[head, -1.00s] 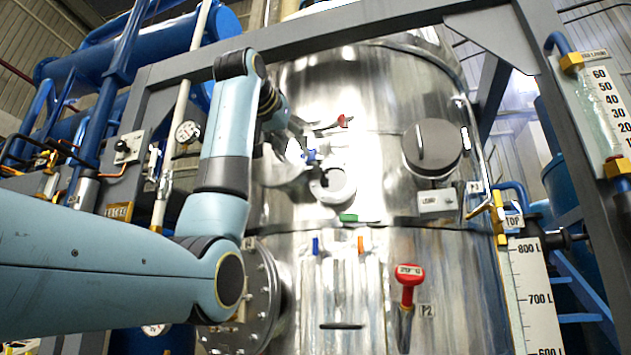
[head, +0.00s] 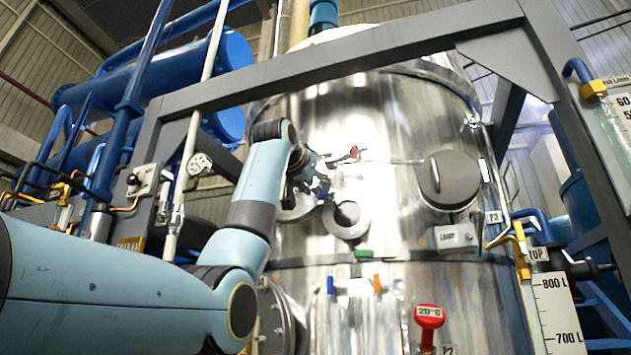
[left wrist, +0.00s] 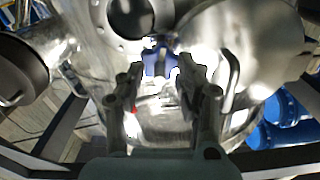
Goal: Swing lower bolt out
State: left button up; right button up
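A blue part (head: 320,191), which looks like a bolt's wing nut, sits on the shiny vessel beside a round flanged port (head: 347,217). I cannot tell for sure that it is the lower bolt. In the left wrist view a blue part (left wrist: 154,62) lies just beyond the fingertips, between the fingers. My left gripper (left wrist: 157,78) has its two fingers spread, with nothing visibly clamped. In the head view my left gripper (head: 312,178) is small, close to the vessel wall and next to the blue part. Contact cannot be told. My right gripper is out of view.
A red-tipped lever (head: 355,153) lies just above my gripper. A round grey cover (head: 448,181) is on the right of the vessel (head: 395,120). A grey frame beam (head: 340,58) crosses above.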

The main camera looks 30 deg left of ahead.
pick_arm(q)
jog(key=shift+c, duration=0.2)
grip_shut()
jog(key=shift+d, duration=0.1)
